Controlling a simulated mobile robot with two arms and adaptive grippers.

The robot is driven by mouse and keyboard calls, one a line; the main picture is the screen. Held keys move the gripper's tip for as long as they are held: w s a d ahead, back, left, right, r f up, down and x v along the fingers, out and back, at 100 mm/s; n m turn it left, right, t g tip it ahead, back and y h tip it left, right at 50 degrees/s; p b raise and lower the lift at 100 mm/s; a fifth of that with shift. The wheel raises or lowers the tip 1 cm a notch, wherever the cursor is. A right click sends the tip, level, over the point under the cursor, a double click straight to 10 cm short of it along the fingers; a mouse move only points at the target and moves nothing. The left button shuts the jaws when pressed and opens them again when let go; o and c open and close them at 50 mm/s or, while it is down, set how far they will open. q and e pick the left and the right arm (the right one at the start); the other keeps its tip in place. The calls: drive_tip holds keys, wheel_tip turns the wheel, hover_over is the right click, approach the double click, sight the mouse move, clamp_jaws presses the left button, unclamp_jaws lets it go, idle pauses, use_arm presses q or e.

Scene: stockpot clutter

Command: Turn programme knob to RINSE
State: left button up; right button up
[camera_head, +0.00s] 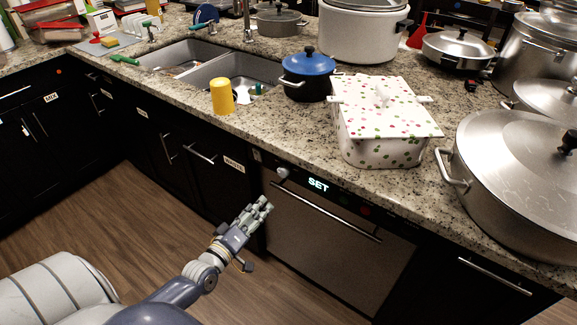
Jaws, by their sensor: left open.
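The programme knob (282,173) is a small pale round knob at the left end of the dishwasher's dark control strip, just under the counter edge. Right of it, the lit display (318,184) reads SET. The knob's pointer direction is too small to tell. The dishwasher door (318,230) is a closed grey panel with a long bar handle. My left gripper (264,203) is open and empty, below and slightly left of the knob in the picture and apart from it. My right gripper is not in view.
The door's bar handle (325,212) is right of my left gripper. Above, the granite counter holds a white spotted dish (380,150), a blue-lidded pot (307,78), a yellow cup (222,96) and a large steel pan (515,180). The wooden floor (100,225) is clear at left.

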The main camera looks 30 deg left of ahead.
sight(281, 173)
use_arm(q)
drive_tip(key=shift+t, duration=0.4)
drive_tip(key=w+r, duration=0.1)
drive_tip(key=w, duration=0.2)
drive_tip(key=w+r, duration=0.1)
drive_tip(key=w, duration=0.3)
drive_tip(key=w+r, duration=0.1)
drive_tip(key=w, duration=0.2)
drive_tip(key=shift+w+r, duration=0.3)
drive_tip(key=shift+w, duration=0.7)
drive_tip(key=c, duration=1.1)
drive_tip(key=shift+o, duration=0.2)
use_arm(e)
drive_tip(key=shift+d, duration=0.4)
